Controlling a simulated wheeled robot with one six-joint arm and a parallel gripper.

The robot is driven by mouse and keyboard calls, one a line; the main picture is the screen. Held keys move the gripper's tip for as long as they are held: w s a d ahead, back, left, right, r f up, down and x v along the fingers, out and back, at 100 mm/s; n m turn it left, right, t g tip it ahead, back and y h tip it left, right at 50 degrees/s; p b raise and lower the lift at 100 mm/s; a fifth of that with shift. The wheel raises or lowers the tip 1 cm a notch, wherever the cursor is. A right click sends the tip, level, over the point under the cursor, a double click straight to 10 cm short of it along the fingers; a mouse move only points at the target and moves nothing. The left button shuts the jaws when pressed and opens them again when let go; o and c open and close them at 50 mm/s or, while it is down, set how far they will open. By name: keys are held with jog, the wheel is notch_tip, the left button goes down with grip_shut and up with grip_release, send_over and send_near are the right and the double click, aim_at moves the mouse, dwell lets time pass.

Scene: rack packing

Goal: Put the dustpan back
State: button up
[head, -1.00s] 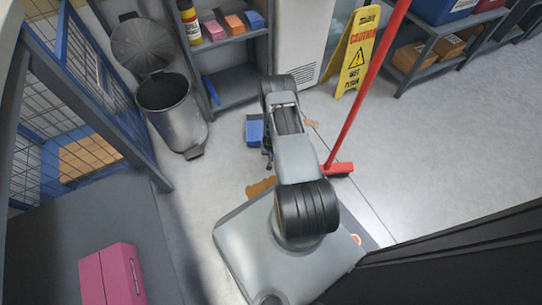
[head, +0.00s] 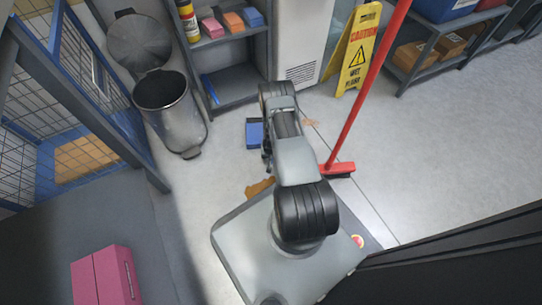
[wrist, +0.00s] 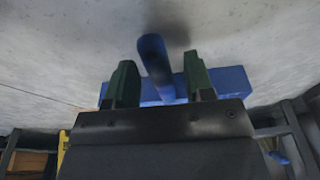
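The blue dustpan (head: 254,133) is on the floor, in front of the grey shelf and partly hidden by my arm in the head view. In the wrist view its blue handle (wrist: 155,68) lies between my two green fingertips, with the wide blue pan (wrist: 236,86) beyond them. My gripper (wrist: 160,84) is open, with a visible gap on each side of the handle. I cannot tell how deep the handle sits between the fingers. The gripper itself is mostly hidden behind my arm in the head view.
A grey shelf (head: 238,90) holds a spray can and coloured blocks. A metal bin (head: 172,110) stands left of it. A red broom (head: 366,85) stands upright right of my arm, near a yellow wet-floor sign (head: 359,52). Brown stains mark the floor. Open floor (head: 450,150) lies to the right.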

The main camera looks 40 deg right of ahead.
jog(key=w+a+r+n+p, duration=0.1)
jog(key=a+r+p, duration=0.15)
jog(key=r, duration=1.05)
jog(key=w+a+r+n+p, duration=0.1)
jog(key=a+r, duration=0.2)
jog(key=r, duration=0.9)
jog(key=w+a+r+n+p, duration=0.1)
jog(key=a+r+p, duration=0.15)
jog(key=r, duration=1.05)
jog(key=s+a+r+n, duration=0.1)
jog(key=s+a+r, duration=0.4)
jog(key=s+r, duration=0.3)
jog(key=s+a+r+n+y, duration=0.1)
jog(key=s+a+r+n, duration=0.1)
jog(key=s+a+r, duration=0.3)
jog(key=s+r, duration=0.3)
jog(key=r, duration=0.3)
jog(key=shift+s+a+r+t, duration=0.2)
jog(key=shift+s+a+t, duration=0.05)
jog(key=shift+s+t, duration=0.15)
